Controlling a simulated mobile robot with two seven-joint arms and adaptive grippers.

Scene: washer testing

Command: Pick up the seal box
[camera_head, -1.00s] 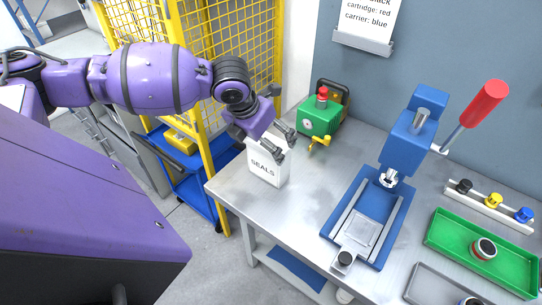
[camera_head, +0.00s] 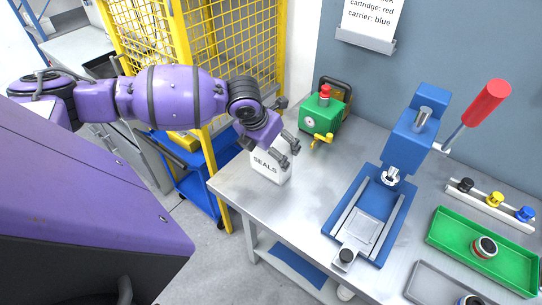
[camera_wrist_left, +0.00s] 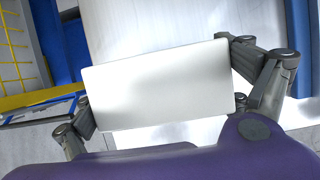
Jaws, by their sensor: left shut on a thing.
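The seal box is a white box (camera_head: 268,166) marked "SEALS" at the left corner of the grey table. My left gripper (camera_head: 283,152) is at the top of the box in the head view, with its fingers partly covering the box's upper part. In the left wrist view the pale top of the box (camera_wrist_left: 165,88) lies between the two fingers, and the left gripper (camera_wrist_left: 165,92) is shut on it. Whether the box's base touches the table is hard to tell. My right gripper is not in view.
A green device (camera_head: 322,118) with a red knob and yellow tap stands just behind the box. A blue press (camera_head: 395,165) with a red handle stands to the right. A green tray (camera_head: 470,262) lies further right. A yellow mesh fence (camera_head: 240,50) and blue cart (camera_head: 195,185) are left of the table.

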